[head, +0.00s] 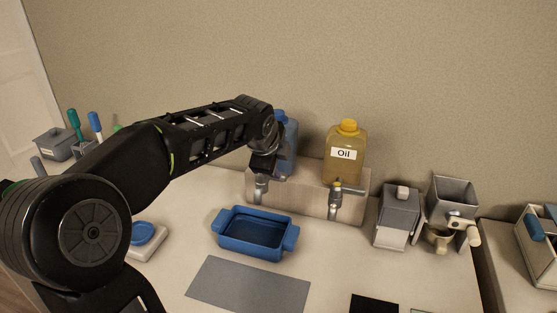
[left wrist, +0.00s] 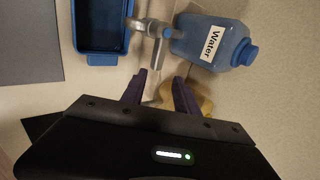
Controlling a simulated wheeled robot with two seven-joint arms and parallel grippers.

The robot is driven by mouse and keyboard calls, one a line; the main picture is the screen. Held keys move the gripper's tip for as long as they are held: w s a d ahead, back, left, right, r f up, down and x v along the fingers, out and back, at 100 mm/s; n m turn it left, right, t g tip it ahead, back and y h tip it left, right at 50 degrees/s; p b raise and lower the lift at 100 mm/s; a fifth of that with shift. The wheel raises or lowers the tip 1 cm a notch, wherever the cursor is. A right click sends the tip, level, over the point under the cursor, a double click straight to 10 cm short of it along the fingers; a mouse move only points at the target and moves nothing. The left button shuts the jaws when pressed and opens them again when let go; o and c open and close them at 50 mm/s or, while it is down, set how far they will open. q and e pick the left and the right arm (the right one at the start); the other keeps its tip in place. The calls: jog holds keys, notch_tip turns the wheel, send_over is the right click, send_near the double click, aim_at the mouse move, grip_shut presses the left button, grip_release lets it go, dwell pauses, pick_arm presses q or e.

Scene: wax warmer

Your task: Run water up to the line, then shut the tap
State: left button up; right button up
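The blue water bottle (head: 290,145) stands on a beige stand (head: 300,200) at the back; its "Water" label shows in the left wrist view (left wrist: 213,43). Its metal tap (head: 261,190) is at the stand's front and also shows in the left wrist view (left wrist: 153,28). A blue two-handled basin (head: 226,228) sits below and in front of the tap; its inside is darker blue, and I cannot make out a line or water level. My left gripper (left wrist: 160,76) is open beside the tap with nothing visibly held. My right gripper is not in view.
A yellow oil bottle (head: 345,165) with its own tap (head: 335,200) stands to the right. A grey mat (head: 248,286) lies in front of the basin. Grey box-shaped devices (head: 397,215) stand further right. A blue-topped dish (head: 147,236) sits left of the basin.

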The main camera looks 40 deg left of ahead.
aim_at(283, 174)
pick_arm(q)
jog(key=shift+b+x, duration=1)
jog(key=shift+x, duration=2.25)
jog(key=shift+w+f, duration=0.1)
jog(key=shift+f, duration=0.1)
jog(key=shift+w+a+f, duration=0.1)
jog(key=shift+w+f, duration=0.1)
jog(key=shift+f, duration=0.05)
jog(key=shift+c, duration=0.5)
